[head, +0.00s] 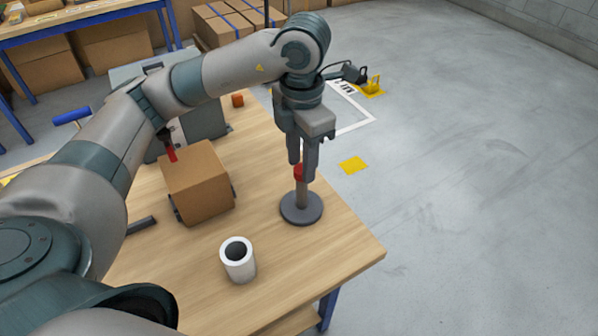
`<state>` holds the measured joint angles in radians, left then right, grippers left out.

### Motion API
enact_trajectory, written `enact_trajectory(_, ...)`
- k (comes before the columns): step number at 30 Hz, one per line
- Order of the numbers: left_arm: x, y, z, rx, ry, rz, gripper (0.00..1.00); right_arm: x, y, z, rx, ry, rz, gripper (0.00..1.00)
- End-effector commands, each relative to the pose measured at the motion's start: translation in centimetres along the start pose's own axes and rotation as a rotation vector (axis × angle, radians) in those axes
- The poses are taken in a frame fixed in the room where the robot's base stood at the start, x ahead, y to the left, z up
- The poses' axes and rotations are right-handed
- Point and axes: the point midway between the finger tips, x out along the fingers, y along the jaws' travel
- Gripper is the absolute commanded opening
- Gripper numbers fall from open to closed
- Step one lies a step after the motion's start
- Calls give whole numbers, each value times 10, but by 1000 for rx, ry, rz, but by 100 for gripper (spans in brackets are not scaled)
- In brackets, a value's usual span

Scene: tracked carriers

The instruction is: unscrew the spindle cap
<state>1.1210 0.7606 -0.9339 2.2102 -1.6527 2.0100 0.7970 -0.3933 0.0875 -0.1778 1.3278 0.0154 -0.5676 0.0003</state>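The spindle stands upright on the wooden table near its right edge, with a dark round base (301,209) and a grey-brown post (302,192). The red spindle cap (298,173) is at the top of the post. My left gripper (302,170) points straight down over the spindle, its fingertips at the height of the cap. One finger partly covers the cap, and I cannot tell whether the fingers touch it. My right gripper is not in view.
A cardboard box (197,184) stands on the table (290,255) left of the spindle. A white hollow cylinder (238,262) stands in front. A grey case (204,125) and a small orange cylinder (238,100) are behind. Open floor lies to the right.

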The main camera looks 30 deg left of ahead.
Motion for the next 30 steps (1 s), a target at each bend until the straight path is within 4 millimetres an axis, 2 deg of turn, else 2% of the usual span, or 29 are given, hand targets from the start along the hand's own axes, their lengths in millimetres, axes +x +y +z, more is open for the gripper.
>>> enact_trajectory(1, -5, -1, 3, 5, -8, 2, 21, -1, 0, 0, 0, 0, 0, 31)
enact_trajectory(2, -5, -1, 3, 5, -8, 2, 14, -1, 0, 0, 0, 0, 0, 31)
enact_trajectory(3, -5, -1, 3, 5, -8, 2, 11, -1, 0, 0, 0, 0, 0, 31)
enact_trajectory(10, -5, -1, 3, -4, -8, 2, 11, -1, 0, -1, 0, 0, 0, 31)
enact_trajectory(14, -5, -1, 3, -68, -8, 3, 11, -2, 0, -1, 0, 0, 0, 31)
enact_trajectory(22, -6, -1, 3, -343, -10, 3, 11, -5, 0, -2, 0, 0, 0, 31)
enact_trajectory(26, -6, 0, 3, -484, -10, 3, 0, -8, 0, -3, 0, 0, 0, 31)
enact_trajectory(30, -6, 0, 2, -634, -8, 4, 0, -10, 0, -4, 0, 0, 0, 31)
